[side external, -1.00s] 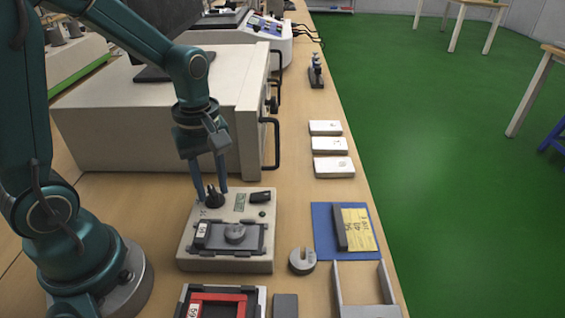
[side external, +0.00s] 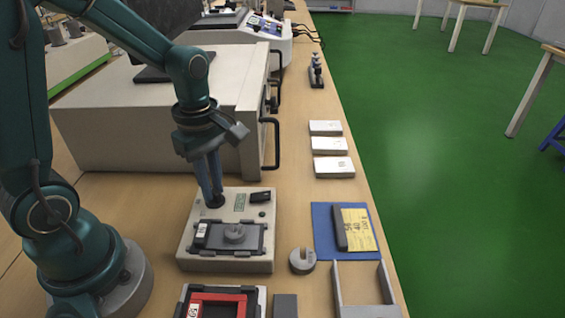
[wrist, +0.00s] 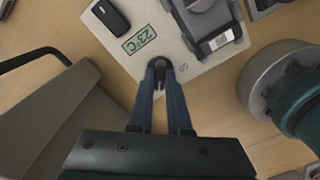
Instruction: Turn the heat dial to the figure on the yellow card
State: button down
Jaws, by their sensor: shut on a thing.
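The heat dial is a small black knob (side external: 215,202) at the back left corner of a light grey unit (side external: 186,240). My gripper (side external: 214,203) points down from above, its blue fingers shut on the knob. In the wrist view the fingertips (wrist: 160,72) close around the dial (wrist: 166,61), hiding much of it. A green display on the unit (wrist: 139,38) reads 23°C. The yellow card (side external: 360,230) lies on a blue mat (side external: 325,230), partly covered by a dark bar (side external: 339,228). Its figures are too small to read surely.
A black switch (side external: 260,197) sits on the unit, right of the display. A clamped grey block (side external: 235,234) sits at its front. A round slotted weight (side external: 302,261) lies beside it. A large beige cabinet with a black handle (side external: 269,148) stands close behind.

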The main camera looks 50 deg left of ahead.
jog(key=n, duration=0.4)
jog(key=shift+n, duration=2)
jog(key=c, duration=1)
grip_release()
jog(key=shift+r, duration=2.25)
